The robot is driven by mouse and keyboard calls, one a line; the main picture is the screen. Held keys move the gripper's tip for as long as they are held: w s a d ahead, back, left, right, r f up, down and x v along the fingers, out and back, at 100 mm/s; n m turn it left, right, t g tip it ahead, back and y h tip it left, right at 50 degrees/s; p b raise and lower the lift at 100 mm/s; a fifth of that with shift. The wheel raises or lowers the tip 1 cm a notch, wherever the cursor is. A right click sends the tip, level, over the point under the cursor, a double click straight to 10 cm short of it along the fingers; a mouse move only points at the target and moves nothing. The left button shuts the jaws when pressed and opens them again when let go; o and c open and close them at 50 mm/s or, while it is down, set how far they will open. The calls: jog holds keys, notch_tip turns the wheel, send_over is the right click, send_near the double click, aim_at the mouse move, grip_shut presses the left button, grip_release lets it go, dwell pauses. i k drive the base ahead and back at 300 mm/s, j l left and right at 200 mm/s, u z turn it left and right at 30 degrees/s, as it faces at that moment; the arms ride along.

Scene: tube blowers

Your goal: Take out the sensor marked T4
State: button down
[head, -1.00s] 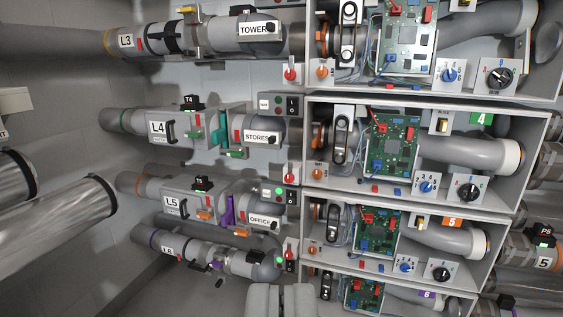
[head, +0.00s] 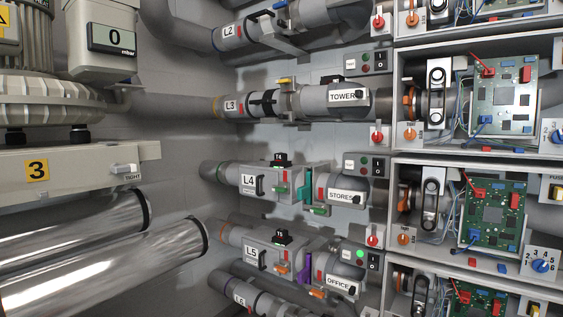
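The sensor marked T4 (head: 281,160) is a small black block with a label on top. It stands on the upper side of the grey L4 pipe housing (head: 249,183), left of the green flange and the STORES label. Its lower end is hidden in the housing. A similar black sensor (head: 281,237) stands on the L5 pipe below; its label is too small to read surely. My gripper does not show in this view.
The L3 pipe (head: 258,104) marked TOWER runs above L4. Open grey boxes with green circuit boards (head: 493,213) stand at right. At left are a machine marked 3 (head: 37,170), a gauge reading 0 (head: 113,38) and shiny tubes (head: 110,265). Floor is not clearly visible.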

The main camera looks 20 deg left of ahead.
aim_at(280, 157)
jog(key=i+j+z, duration=0.15)
jog(key=i, duration=0.45)
jog(key=i+j+z, duration=0.15)
jog(key=i+j, duration=0.25)
jog(key=i, duration=0.15)
jog(key=i+j+z, duration=0.15)
jog(key=i+j, duration=0.2)
jog(key=i, duration=0.2)
